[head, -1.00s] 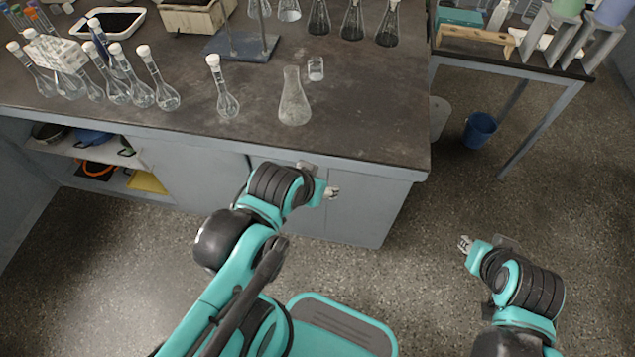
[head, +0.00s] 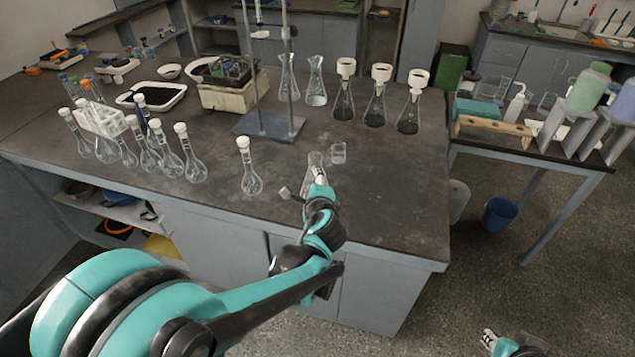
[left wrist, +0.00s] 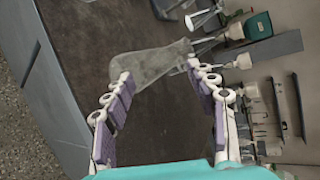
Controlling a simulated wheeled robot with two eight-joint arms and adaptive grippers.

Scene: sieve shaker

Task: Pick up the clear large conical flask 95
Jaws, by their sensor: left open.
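The clear large conical flask (head: 316,161) stands on the dark bench top near its front edge, with its lower part hidden behind my left gripper (head: 316,182). In the left wrist view the flask (left wrist: 150,64) lies sideways across the picture, just beyond and partly between the fingertips. My left gripper (left wrist: 158,76) is open there, with purple pads and nothing held between them. I cannot tell whether a fingertip touches the glass. My right gripper (head: 488,340) is low at the bottom right, above the floor and away from the bench; its jaws are too small to read.
A small beaker (head: 338,153) stands just right of the flask, and a stoppered volumetric flask (head: 250,168) stands to the left. A stand with a blue base (head: 268,127) and flasks with funnels (head: 376,97) are behind. The bench's front right area is clear.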

